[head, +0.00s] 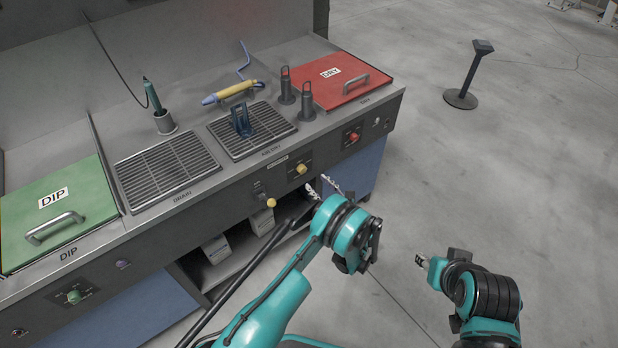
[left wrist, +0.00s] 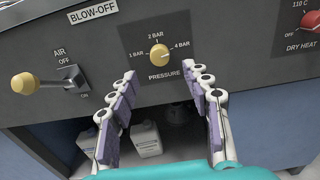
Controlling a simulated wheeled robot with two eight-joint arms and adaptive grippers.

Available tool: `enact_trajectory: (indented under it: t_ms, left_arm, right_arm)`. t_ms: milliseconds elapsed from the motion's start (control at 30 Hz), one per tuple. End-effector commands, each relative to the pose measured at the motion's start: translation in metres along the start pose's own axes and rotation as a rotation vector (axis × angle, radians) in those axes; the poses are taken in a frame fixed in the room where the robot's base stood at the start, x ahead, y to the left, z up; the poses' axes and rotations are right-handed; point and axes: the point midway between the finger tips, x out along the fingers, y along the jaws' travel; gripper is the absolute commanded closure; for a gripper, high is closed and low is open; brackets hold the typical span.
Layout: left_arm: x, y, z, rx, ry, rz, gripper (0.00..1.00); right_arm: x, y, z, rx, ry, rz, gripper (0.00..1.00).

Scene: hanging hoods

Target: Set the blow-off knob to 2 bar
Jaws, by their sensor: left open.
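The yellow blow-off pressure knob (left wrist: 159,54) sits on the dark front panel, with 1 BAR at its left, 2 BAR above it and 4 BAR at its right. I cannot tell which mark it points to. It also shows in the head view (head: 301,169). My left gripper (head: 324,187) is open in front of the panel. In the left wrist view its two fingers (left wrist: 160,78) spread to either side below the knob, apart from it, with nothing between them. My right gripper (head: 421,262) hangs over the floor at the right, away from the panel; its jaws are too small to judge.
The yellow-tipped AIR lever (left wrist: 25,83) sticks out left of the knob. The red DRY HEAT knob (left wrist: 312,20) is at the right. Below the panel is an open shelf with white containers (left wrist: 146,139). A post stand (head: 461,98) is on the otherwise open floor.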

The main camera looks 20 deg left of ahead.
Motion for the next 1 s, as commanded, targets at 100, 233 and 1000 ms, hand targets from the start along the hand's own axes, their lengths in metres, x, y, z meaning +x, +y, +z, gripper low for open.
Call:
enact_trajectory:
  t_ms: [100,233,1000]
  left_arm:
    - [0.005,0.001,-0.004,0.015,-0.011,0.001,0.51]
    - [0.024,0.002,-0.005,0.014,-0.011,0.004,0.51]
    - [0.076,0.0,-0.002,0.011,-0.009,-0.001,0.72]
  right_arm:
    - [0.002,0.0,0.002,0.0,0.0,0.0,0.6]
    - [0.007,0.0,0.005,0.0,0.0,0.0,0.6]
    - [0.019,0.0,0.014,0.0,0.0,0.0,0.6]
